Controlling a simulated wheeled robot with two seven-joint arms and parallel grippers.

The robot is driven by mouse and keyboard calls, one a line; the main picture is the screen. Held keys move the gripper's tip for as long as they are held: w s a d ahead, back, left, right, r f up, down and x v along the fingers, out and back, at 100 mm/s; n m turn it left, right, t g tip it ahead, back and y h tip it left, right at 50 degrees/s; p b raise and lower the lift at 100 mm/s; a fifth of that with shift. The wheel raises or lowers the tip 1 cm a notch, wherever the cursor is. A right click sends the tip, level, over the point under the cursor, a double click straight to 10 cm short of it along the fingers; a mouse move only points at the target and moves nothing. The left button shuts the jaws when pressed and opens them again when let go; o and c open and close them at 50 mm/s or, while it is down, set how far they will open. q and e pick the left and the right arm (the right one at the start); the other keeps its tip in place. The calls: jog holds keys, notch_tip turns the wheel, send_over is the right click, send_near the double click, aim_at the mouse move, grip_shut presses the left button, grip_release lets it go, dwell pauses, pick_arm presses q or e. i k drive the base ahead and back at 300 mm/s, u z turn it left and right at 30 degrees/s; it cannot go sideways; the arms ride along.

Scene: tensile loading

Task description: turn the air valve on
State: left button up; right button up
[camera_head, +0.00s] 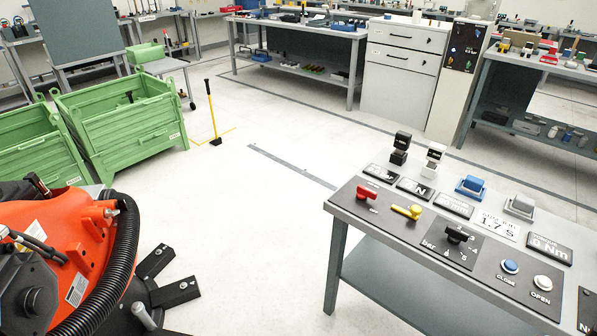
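A sloped black control panel (388,226) sits on the grey bench at the right. It carries a red lever handle (368,192) and a yellow lever handle (408,211), both lying along the panel. A black knob (457,233) with a "bar" scale is to their right, then a blue button (510,267) marked CLOSE and a white button (542,283) marked OPEN. The small labels by the levers are too small to read, so I cannot tell which one is the air valve. Neither of my grippers is in view.
An orange machine (88,238) with a black hose and black feet fills the lower left. Green crates (125,138) and a yellow-handled tool (211,110) stand behind. Small displays and blocks line the bench's back. White floor left of the bench (336,262) is clear.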

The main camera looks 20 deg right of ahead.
aim_at(363, 192)
jog(key=u, duration=0.15)
jog(key=i, duration=0.9)
jog(key=z, duration=0.25)
